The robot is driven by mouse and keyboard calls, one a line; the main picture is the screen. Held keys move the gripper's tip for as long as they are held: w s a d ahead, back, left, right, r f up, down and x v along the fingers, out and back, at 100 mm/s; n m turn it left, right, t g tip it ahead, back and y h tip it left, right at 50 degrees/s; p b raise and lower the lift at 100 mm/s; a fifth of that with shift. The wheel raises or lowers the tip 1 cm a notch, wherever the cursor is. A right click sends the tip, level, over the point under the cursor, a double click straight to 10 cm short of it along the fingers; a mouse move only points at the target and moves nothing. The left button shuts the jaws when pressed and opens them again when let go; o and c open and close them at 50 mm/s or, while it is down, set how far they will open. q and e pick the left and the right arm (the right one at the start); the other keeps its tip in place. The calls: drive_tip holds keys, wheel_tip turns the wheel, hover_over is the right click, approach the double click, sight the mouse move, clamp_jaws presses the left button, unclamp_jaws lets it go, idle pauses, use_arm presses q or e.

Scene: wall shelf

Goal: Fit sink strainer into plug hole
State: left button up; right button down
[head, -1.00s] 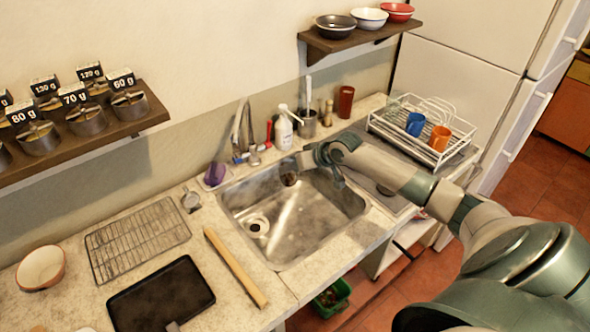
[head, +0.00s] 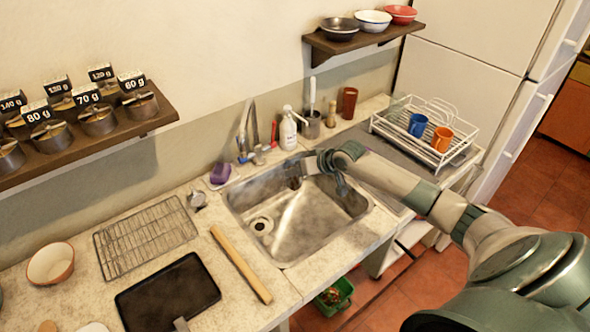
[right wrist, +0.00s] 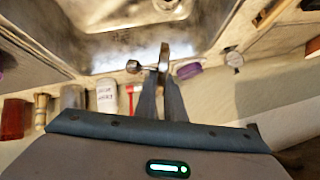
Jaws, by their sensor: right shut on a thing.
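The steel sink (head: 320,228) is set in the counter, with the round plug hole (head: 261,225) in the left part of its floor. The plug hole also shows at the top edge of the right wrist view (right wrist: 168,4). My right gripper (head: 308,167) is over the back of the sink, right of and behind the plug hole. It is shut on the sink strainer (head: 294,183), a small dark piece below the fingers. In the right wrist view the strainer (right wrist: 164,56) shows nearly edge-on at the fingertips. It is apart from the plug hole. My left gripper is out of view.
The tap (head: 247,130), soap bottle (head: 288,130) and purple sponge (head: 220,173) stand behind the sink. A dish rack (head: 425,130) stands right. The sink's interior is otherwise clear.

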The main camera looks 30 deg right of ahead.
drive_tip(key=shift+f, duration=0.9)
wheel_tip(320, 180, down, 8)
drive_tip(key=b, duration=0.7)
drive_tip(key=shift+b, duration=0.4)
drive_tip(key=c, duration=1.8)
unclamp_jaws()
drive_tip(key=shift+o, duration=0.2)
drive_tip(key=shift+r, duration=0.15)
